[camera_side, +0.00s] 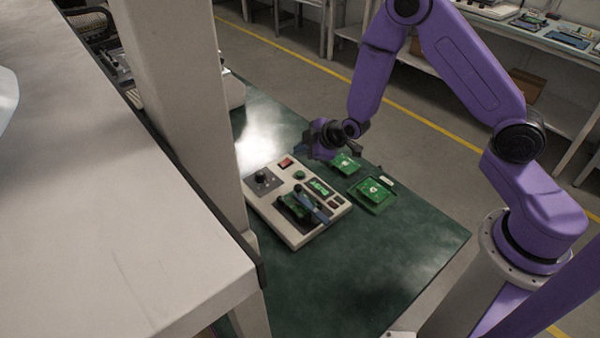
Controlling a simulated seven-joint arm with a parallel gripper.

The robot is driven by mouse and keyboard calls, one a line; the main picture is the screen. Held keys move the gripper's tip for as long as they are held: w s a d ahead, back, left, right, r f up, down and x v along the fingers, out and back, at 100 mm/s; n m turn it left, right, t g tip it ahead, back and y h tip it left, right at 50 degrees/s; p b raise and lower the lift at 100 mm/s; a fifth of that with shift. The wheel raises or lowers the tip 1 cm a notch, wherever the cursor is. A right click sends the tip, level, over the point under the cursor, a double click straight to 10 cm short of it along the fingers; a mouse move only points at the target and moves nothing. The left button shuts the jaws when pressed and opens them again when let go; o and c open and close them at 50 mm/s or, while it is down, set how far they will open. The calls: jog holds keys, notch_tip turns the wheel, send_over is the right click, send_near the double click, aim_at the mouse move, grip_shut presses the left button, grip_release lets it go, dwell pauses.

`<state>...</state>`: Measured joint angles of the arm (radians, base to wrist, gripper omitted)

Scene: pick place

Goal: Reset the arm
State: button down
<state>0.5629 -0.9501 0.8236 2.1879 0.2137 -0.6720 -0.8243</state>
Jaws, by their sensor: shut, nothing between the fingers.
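My purple arm reaches over a green-topped table from the right. My gripper (314,152) is shut and empty, just above the far side of a white test device (265,212). The device has a black knob, a red part, a small green display and a green board (296,208) with a blue-grey lever part across it. The fingertips are small and dark here, and I cannot tell if they touch anything. Two green circuit boards lie to the right of the gripper, one nearer to it (346,163) and one in a dark tray (374,192).
The green table (400,255) is clear at its front right. A beige post (185,100) and a large pale surface (90,220) block the left side. A shelf with electronics (550,38) stands at the back right, beyond the grey floor with yellow lines.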

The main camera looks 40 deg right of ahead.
jog(key=s+a+r+g, duration=0.2)
jog(key=s+a+r, duration=0.1)
jog(key=s, duration=0.2)
jog(key=s+a+r+g+y, duration=0.1)
jog(key=s+a+r, duration=0.15)
jog(key=s, duration=0.35)
jog(key=s+a+r+g, duration=0.2)
jog(key=s+r, duration=0.2)
jog(key=s, duration=0.1)
jog(key=s+d+r+g+h, duration=0.1)
jog(key=s+d+r, duration=0.1)
jog(key=s, duration=0.4)
jog(key=s+d+r+g, duration=0.1)
jog(key=s+d+r, duration=0.2)
jog(key=s, duration=0.4)
jog(key=s+d+r+n+g+h, duration=0.1)
jog(key=s+d+r, duration=0.2)
jog(key=s, duration=0.4)
jog(key=shift+d+g+h, duration=0.3)
jog(key=shift+d+g, duration=0.1)
jog(key=shift+d, duration=0.1)
